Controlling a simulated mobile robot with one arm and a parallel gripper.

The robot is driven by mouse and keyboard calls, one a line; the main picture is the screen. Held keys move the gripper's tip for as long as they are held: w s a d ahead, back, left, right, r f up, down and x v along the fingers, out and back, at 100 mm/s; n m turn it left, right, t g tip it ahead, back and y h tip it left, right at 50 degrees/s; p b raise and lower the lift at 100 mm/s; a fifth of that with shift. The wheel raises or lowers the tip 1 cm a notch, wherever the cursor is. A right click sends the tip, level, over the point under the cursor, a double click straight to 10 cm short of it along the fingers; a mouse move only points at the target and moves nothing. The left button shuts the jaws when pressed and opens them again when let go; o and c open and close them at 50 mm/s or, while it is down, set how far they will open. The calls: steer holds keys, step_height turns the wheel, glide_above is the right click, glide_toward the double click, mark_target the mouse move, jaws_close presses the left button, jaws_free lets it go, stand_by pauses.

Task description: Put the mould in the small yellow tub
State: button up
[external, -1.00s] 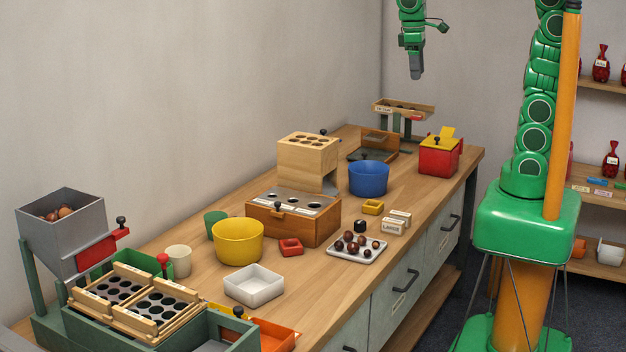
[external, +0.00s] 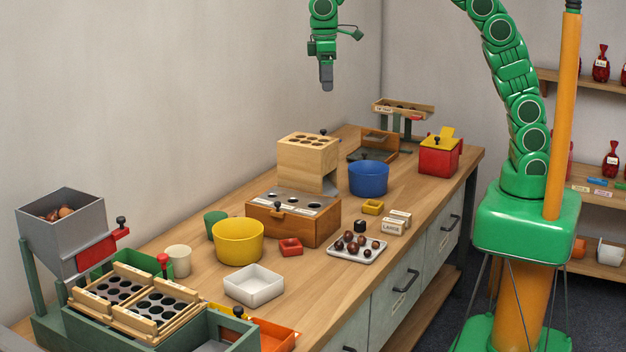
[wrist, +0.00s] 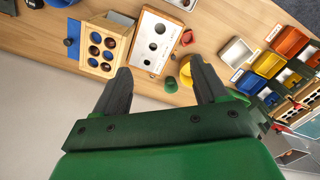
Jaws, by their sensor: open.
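A small square yellow tub (external: 372,207) stands on the bench behind the white plate (external: 342,253) of brown chestnuts (external: 361,240). No item is clearly recognisable as the mould; I cannot tell whether one of these chestnuts is mouldy. A much larger round yellow tub (external: 238,243) stands further left; it also shows in the wrist view (wrist: 207,82), partly behind a finger. My gripper (external: 326,87) is high above the bench, over the wooden block with holes, apart from everything. In the wrist view its two dark fingers (wrist: 162,80) are spread with nothing between them.
The wooden block (external: 308,155) and wooden box with holes (external: 294,221) stand tall mid-bench. Around them are a blue tub (external: 369,179), small red tub (external: 290,247), green cup (external: 215,226) and white tray (external: 253,286). The front right of the bench is partly clear.

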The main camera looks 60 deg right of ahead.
steer(key=w+a+f+n, duration=0.1)
steer(key=w+a+f, duration=0.1)
steer(key=a, duration=0.4)
steer(key=w+a+f+n, duration=0.1)
steer(key=w+a, duration=0.1)
steer(key=a, duration=0.3)
glide_above(288, 243)
steer(key=f, duration=3.4)
steer(key=shift+s+a+f, duration=0.15)
steer(key=shift+s+a, duration=0.05)
steer(key=shift+s, duration=0.05)
steer(key=shift+w+d+f, duration=0.15)
steer(key=shift+f, duration=2.6)
steer(key=c, duration=0.9)
steer(key=shift+r, duration=0.1)
steer(key=shift+c, duration=0.2)
